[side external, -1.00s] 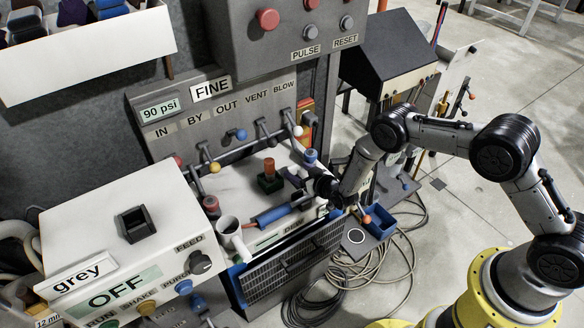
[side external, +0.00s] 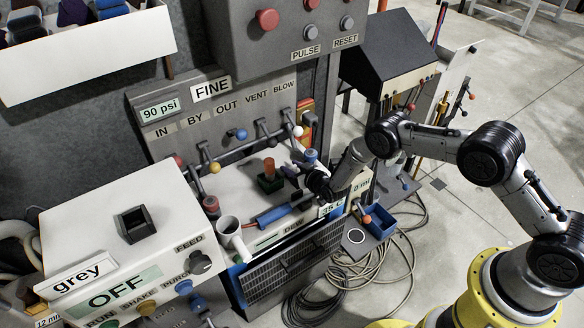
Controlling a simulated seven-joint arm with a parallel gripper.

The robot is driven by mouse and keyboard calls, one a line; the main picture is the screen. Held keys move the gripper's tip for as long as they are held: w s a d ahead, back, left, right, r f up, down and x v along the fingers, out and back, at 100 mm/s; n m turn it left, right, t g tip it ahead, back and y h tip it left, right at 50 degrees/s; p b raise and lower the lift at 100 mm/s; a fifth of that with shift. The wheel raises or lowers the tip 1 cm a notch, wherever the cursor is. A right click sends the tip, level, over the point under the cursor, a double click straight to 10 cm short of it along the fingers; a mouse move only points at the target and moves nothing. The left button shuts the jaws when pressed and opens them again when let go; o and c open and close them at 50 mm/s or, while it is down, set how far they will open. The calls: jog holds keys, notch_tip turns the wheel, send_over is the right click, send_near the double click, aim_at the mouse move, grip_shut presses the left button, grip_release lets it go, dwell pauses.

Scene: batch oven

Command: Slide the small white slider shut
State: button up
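I cannot single out a slider for certain. A small white knob (side external: 298,131) sits on a lever below the BLOW label at the right end of the grey valve panel. My gripper (side external: 310,181) is low over the right part of the white-topped unit, beside a small dark part (side external: 291,170). It is apart from the white knob, nearer the camera. The fingers are dark and small here. I cannot tell whether they are open or what they touch.
A blue-handled tool (side external: 274,215) and a white cup (side external: 231,234) are left of my gripper. Several knobbed levers stick out from the valve panel (side external: 222,112). A blue bin (side external: 405,218) is at right.

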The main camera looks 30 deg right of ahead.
grip_shut()
dwell(0.9)
